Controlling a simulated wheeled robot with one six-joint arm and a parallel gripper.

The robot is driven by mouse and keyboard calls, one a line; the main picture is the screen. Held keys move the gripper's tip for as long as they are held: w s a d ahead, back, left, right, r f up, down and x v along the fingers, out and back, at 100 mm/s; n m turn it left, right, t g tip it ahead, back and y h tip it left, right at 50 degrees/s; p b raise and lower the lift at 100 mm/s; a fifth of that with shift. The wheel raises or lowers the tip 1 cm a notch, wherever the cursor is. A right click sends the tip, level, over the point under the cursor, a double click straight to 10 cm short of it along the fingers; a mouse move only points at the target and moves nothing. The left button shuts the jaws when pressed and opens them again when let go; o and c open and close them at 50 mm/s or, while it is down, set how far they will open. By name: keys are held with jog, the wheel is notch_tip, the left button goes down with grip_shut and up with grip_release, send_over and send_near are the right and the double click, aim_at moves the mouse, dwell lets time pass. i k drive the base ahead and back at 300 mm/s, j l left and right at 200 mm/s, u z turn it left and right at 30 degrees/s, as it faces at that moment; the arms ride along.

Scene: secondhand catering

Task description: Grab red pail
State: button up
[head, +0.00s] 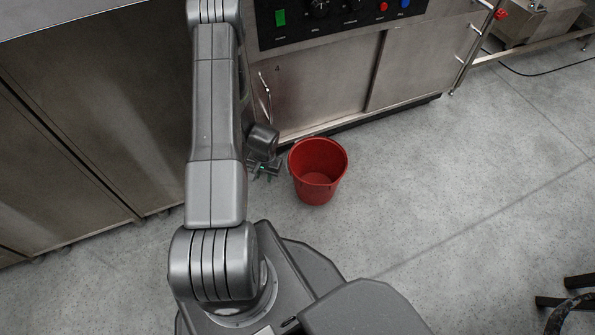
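A red pail (317,188) stands upright on the grey floor, its open top facing up, and it looks empty. It is in the middle of the head view, in front of a steel cabinet. My gripper (265,174) is just left of the pail, low and near its rim, partly hidden behind my arm. I cannot tell whether the gripper touches the pail or whether its fingers are apart.
A steel unit with a black control panel (335,20) stands behind the pail. Steel cabinets (90,110) line the left. Dark legs (565,300) show at the lower right. A cable (545,73) lies at the upper right. The floor right of the pail is clear.

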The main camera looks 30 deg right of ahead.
aim_at(317, 165)
jog(key=l+u, duration=0.15)
jog(key=l, duration=0.25)
jog(key=k+l+u, duration=0.2)
jog(key=l, duration=0.15)
jog(key=l+u, duration=0.15)
jog(key=l, duration=0.2)
jog(key=k+l+u, duration=0.15)
jog(key=l, duration=0.2)
jog(key=k+l+u, duration=0.2)
jog(key=k+l, duration=0.15)
jog(key=l, duration=0.25)
jog(key=k+l, duration=0.15)
jog(key=l, duration=0.2)
